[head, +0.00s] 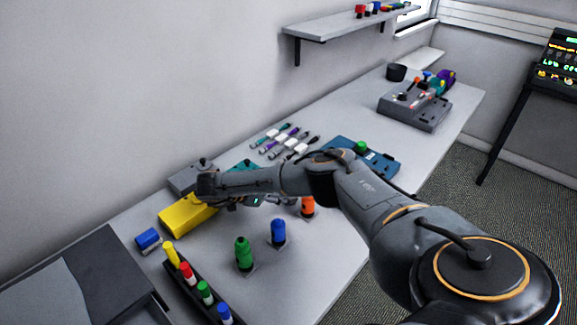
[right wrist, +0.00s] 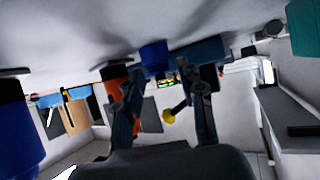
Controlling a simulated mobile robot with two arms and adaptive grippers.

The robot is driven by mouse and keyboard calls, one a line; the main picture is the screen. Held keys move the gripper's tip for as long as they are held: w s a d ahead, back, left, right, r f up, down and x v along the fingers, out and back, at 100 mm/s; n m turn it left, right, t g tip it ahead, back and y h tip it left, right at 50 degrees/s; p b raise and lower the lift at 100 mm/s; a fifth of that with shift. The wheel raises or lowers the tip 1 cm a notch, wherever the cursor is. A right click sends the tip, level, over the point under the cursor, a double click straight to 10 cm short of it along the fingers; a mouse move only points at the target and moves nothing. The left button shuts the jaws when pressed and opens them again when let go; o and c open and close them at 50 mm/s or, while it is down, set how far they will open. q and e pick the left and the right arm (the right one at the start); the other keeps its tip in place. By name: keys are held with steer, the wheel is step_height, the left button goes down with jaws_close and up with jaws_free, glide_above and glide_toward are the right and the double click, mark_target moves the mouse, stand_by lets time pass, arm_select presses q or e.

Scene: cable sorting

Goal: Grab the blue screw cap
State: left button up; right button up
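In the head view, a blue screw cap (head: 278,232) stands upright on a small square base in front of the gripper. A large blue shape (right wrist: 15,130) fills the left edge of the wrist view. My left gripper is not in view.
A green cap (head: 243,252) and an orange cap (head: 307,207) stand nearby. A yellow block (head: 186,217), a blue cylinder (head: 148,240) and a marker rack (head: 192,285) lie to the left. Cables (head: 284,138) and a blue tray (head: 377,163) lie behind. The front right tabletop is clear.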

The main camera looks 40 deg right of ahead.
steer(key=c, duration=0.4)
